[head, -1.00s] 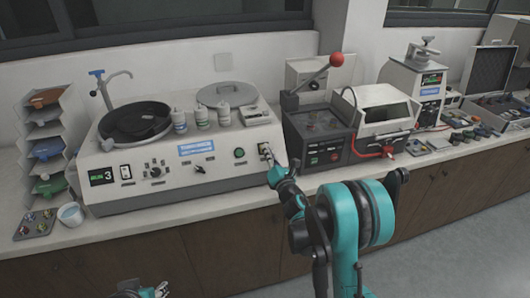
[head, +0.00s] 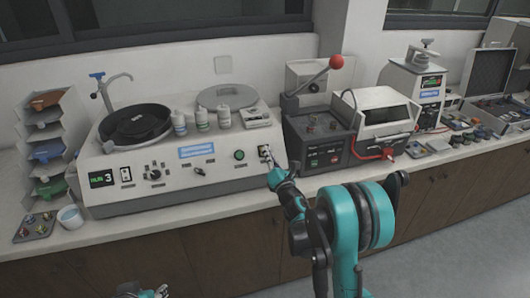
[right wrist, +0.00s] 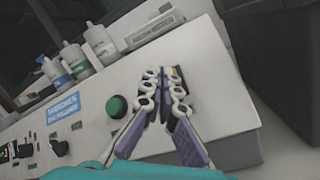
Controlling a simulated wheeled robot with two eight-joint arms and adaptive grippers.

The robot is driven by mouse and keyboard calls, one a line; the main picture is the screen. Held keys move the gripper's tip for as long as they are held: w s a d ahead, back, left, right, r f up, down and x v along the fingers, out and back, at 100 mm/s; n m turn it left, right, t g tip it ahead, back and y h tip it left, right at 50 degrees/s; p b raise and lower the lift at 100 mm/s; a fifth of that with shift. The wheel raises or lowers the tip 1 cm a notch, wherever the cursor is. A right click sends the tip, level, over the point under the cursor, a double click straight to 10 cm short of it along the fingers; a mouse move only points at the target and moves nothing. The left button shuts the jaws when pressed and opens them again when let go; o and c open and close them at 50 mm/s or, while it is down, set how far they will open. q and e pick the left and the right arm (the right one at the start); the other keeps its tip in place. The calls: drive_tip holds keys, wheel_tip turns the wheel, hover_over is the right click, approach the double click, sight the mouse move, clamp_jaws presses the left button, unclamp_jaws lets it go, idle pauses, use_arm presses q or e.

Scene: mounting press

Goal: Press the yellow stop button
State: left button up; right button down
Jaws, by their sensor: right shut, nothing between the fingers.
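The yellow stop button sits at the right end of the sloping front panel of the white polishing machine (head: 215,177). In the right wrist view only a small yellow and dark patch of it (right wrist: 179,72) shows just right of my fingertips; the rest is hidden behind them. My right gripper (head: 268,159) is shut and empty, its tips at the panel by the button. It also shows in the right wrist view (right wrist: 165,77). I cannot tell whether the tips touch the button. Part of my left gripper (head: 150,292) shows at the bottom edge, its jaws unclear.
A green button (head: 239,155) is left of my right gripper, also in the right wrist view (right wrist: 116,106). Bottles (head: 201,118) stand on the machine beside a dark platter (head: 135,124). A grey press (head: 322,140) with a red-knobbed lever stands close on the right.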

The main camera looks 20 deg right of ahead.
drive_tip(key=shift+f, duration=0.1)
idle(0.3)
drive_tip(key=shift+w+f+b, duration=0.2)
drive_tip(key=shift+w+b, duration=0.1)
drive_tip(key=shift+b, duration=0.1)
drive_tip(key=shift+s+r, duration=0.25)
idle(0.4)
drive_tip(key=shift+s+r, duration=0.3)
drive_tip(key=shift+s, duration=0.05)
drive_tip(key=shift+s+r+p, duration=0.45)
drive_tip(key=shift+s+r, duration=0.3)
drive_tip(key=shift+s, duration=0.3)
drive_tip(key=shift+s+r+p, duration=0.45)
drive_tip(key=shift+s+r, duration=0.3)
drive_tip(key=shift+s, duration=0.3)
